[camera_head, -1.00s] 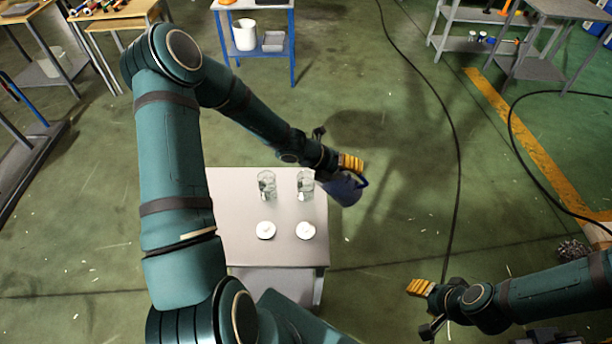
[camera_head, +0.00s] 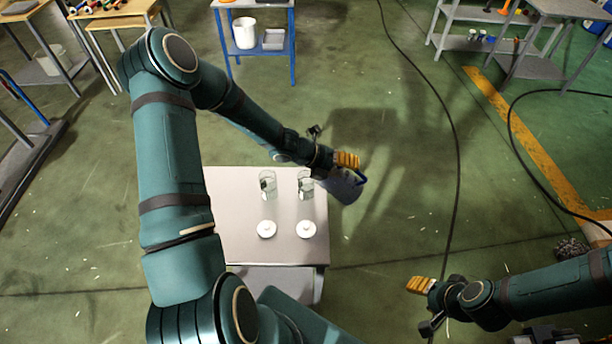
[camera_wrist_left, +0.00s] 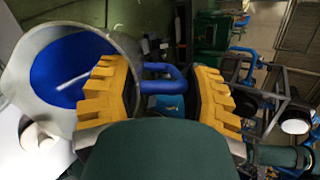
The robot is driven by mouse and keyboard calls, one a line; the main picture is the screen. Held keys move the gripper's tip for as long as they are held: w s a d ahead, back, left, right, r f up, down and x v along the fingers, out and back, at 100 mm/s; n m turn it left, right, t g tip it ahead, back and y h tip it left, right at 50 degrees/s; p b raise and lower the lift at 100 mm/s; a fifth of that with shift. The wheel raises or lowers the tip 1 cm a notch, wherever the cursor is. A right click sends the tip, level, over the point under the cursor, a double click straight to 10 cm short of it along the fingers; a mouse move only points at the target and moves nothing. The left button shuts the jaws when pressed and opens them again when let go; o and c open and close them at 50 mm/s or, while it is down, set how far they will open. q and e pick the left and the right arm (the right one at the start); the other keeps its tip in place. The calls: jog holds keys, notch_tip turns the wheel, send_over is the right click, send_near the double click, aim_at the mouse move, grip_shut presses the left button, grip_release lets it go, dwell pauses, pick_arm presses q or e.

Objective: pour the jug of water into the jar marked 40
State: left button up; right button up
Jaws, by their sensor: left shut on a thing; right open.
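My left gripper (camera_head: 347,160) is shut on the blue handle of the jug (camera_head: 343,188). It holds the jug beside the table's right edge, close to the right glass jar. In the left wrist view the yellow fingers are around the handle (camera_wrist_left: 165,82), and the jug's grey rim and blue inside (camera_wrist_left: 68,68) show at left. The jug looks tilted; its water level cannot be told. The left glass jar (camera_head: 268,186) and right glass jar (camera_head: 306,187) stand upright on the table; their marks are unreadable. My right gripper (camera_head: 421,286) is open and empty, right of the table, over the floor.
The small table (camera_head: 235,205) also bears two white round lids, left (camera_head: 267,229) and right (camera_head: 306,229), in front of the jars. Open green floor lies right of the table, with a black cable (camera_head: 455,150) across it. Shelves and benches stand further back.

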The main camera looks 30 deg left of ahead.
pick_arm(q)
jog(key=shift+w+r, duration=0.1)
jog(key=shift+r, duration=0.1)
jog(key=shift+a+r+h, duration=0.1)
jog(key=shift+a+h, duration=0.1)
jog(key=shift+h, duration=0.1)
jog(key=shift+d, duration=0.1)
jog(key=shift+r, duration=0.1)
jog(key=shift+a, duration=0.25)
jog(key=shift+h, duration=0.3)
jog(key=shift+d+r, duration=0.1)
jog(key=shift+s+a+r+t, duration=0.1)
jog(key=shift+s+a+t, duration=0.1)
jog(key=shift+a+t, duration=0.1)
jog(key=shift+w+d, duration=0.1)
jog(key=shift+d, duration=0.1)
dwell(0.3)
